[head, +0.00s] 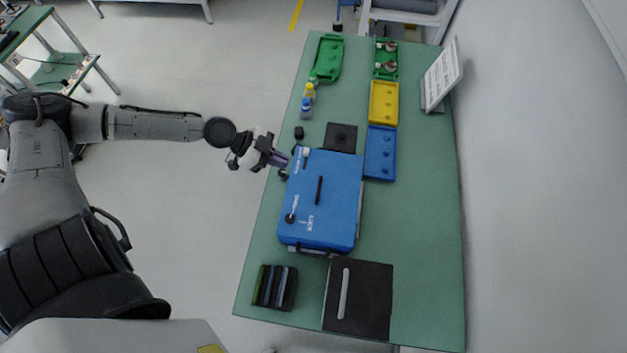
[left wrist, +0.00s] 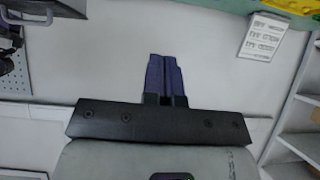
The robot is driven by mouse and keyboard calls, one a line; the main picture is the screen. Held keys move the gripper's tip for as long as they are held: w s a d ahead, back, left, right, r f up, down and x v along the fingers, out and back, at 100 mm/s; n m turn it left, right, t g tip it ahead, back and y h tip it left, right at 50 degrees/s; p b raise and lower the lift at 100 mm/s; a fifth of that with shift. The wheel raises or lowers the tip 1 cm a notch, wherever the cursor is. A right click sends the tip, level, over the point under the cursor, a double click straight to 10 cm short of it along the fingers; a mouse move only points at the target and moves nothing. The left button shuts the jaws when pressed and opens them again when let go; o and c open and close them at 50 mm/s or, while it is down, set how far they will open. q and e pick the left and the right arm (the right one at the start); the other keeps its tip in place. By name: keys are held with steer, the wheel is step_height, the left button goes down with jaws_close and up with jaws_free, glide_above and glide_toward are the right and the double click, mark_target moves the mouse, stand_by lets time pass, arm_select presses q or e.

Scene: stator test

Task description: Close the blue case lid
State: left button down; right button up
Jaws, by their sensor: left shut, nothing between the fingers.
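The blue case (head: 335,215) stands on the green table with its blue lid lying over the top. A dark bar, white markings and dark round parts show on the lid. A thin pale strip shows along the case's right side; I cannot tell whether the lid is fully seated. My left gripper (head: 283,161) is at the case's upper left corner, close to its edge; I cannot tell whether it touches. In the left wrist view its purple fingers (left wrist: 165,76) are together and empty, and the case is not visible there. My right gripper is not in view.
On the green table (head: 420,240) are a blue tray (head: 380,168), a yellow tray (head: 383,118), green trays (head: 328,62), small bottles (head: 307,106), a black pad (head: 341,138), a dark panel (head: 372,300), a dark rack (head: 267,287) and a tilted white board (head: 442,74). The right side is clear.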

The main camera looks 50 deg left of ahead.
arm_select(q)
steer(key=p, duration=0.2)
glide_above(313, 191)
step_height(313, 191, down, 8)
steer(key=shift+f, duration=0.95)
